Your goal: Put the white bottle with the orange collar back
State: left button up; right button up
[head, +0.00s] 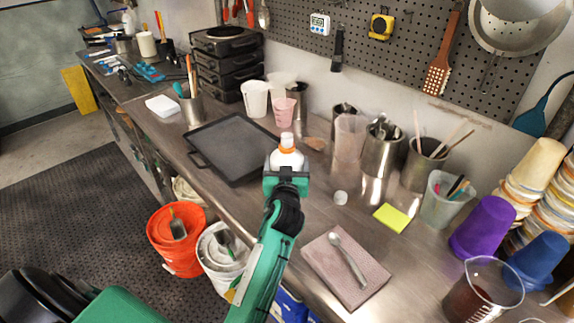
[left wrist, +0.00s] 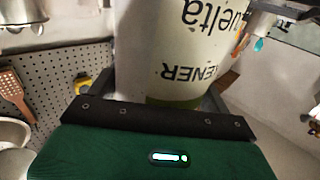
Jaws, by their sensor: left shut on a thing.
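The white bottle with the orange collar (head: 287,155) is upright in the middle of the head view, with its white cap on top. My left gripper (head: 286,178) is shut on its lower body. In the left wrist view the bottle (left wrist: 180,50) fills the upper middle between the fingers, with its printed label upside down. The gripper hides the bottle's base, so I cannot tell whether it touches the counter. My right gripper is not in view.
A dark tray (head: 232,147) lies left of the bottle. Paper cups (head: 255,98), steel tool pots (head: 383,150), a round white lid (head: 340,198), yellow notes (head: 392,217) and a spoon (head: 347,257) on a pink cloth (head: 318,263) stand around it. Purple cups (head: 483,228) are at right.

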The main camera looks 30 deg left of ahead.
pick_arm(q)
jog(key=shift+f, duration=0.15)
jog(key=shift+f, duration=0.2)
jog(key=o, duration=1.4)
jog(key=shift+c, duration=0.2)
jog(key=shift+r, duration=0.2)
